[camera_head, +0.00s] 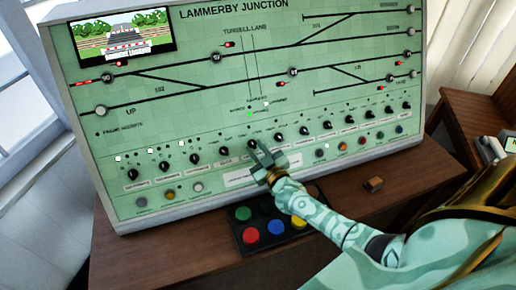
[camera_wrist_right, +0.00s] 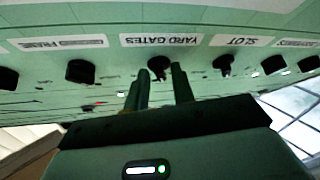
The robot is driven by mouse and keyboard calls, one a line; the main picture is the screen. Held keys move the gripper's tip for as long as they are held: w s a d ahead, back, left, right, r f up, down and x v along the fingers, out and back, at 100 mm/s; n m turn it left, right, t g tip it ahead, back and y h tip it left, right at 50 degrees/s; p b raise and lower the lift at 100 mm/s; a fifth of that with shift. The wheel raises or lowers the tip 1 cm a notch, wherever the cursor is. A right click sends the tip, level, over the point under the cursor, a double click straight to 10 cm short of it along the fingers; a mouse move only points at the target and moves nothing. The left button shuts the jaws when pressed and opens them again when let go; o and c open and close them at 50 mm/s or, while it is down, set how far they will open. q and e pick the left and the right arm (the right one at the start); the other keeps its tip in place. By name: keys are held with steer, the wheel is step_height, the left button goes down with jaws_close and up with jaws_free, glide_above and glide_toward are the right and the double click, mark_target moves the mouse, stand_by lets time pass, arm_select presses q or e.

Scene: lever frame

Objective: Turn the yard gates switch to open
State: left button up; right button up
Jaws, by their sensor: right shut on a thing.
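In the head view this knob (camera_head: 253,144) sits in the lower row of the green panel (camera_head: 180,90). My right gripper (camera_head: 264,156) reaches up to it. In the wrist view its two fingers (camera_wrist_right: 160,80) stand either side of the knob, shut on it. Which way the knob points is too small to tell. My left gripper is not in view.
Similar black knobs stand close on both sides, among them the "SLOT" knob (camera_wrist_right: 224,66). A button box (camera_head: 251,236) with coloured buttons lies below my right arm. A small brown block (camera_head: 373,184) lies on the wooden desk (camera_head: 160,245). A screen (camera_head: 122,37) sits at the panel's upper left.

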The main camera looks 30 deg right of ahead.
steer(key=m+h, duration=0.1)
steer(key=m, duration=0.1)
steer(key=m+h+p, duration=0.1)
steer(key=m, duration=0.1)
steer(key=m+h, duration=0.2)
steer(key=shift+a+m+g, duration=0.3)
steer(key=shift+a, duration=0.05)
steer(key=m+g+h, duration=0.1)
steer(key=m, duration=0.1)
steer(key=m+g+h+p, duration=0.1)
steer(key=m, duration=0.2)
steer(key=m+g+h+p, duration=0.1)
steer(key=m+h, duration=0.1)
steer(key=m, duration=0.1)
steer(key=shift+w+a+r, duration=0.15)
steer(key=shift+w+a, duration=0.05)
steer(key=shift+a, duration=0.1)
steer(key=o, duration=0.7)
